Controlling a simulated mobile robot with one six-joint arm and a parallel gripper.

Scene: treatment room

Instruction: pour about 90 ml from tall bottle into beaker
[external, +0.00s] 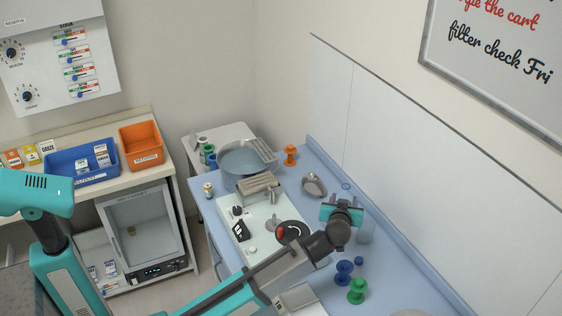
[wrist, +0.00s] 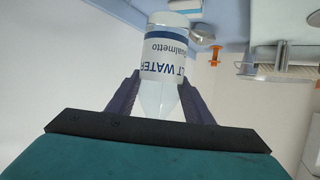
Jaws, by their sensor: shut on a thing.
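My gripper (external: 342,210) is over the right part of the blue bench, near the back wall. In the wrist view its dark fingers (wrist: 160,105) are shut around a clear bottle (wrist: 165,55) with a white and blue label showing "LT WATER". The bottle's narrowing end points toward the bottom of that picture. In the external view the gripper mostly hides the bottle. A clear, faint vessel (external: 366,233), apparently the beaker, stands on the bench just right of and below the gripper. Its contents cannot be made out. I cannot tell whether any liquid is flowing.
Blue (external: 344,272) and green (external: 357,290) spool-shaped things stand in front of the gripper. A metal scoop (external: 314,185) and an orange spool-shaped thing (external: 290,155) are further back. A white panel (external: 240,220) and large round pan (external: 240,160) fill the bench's left side.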

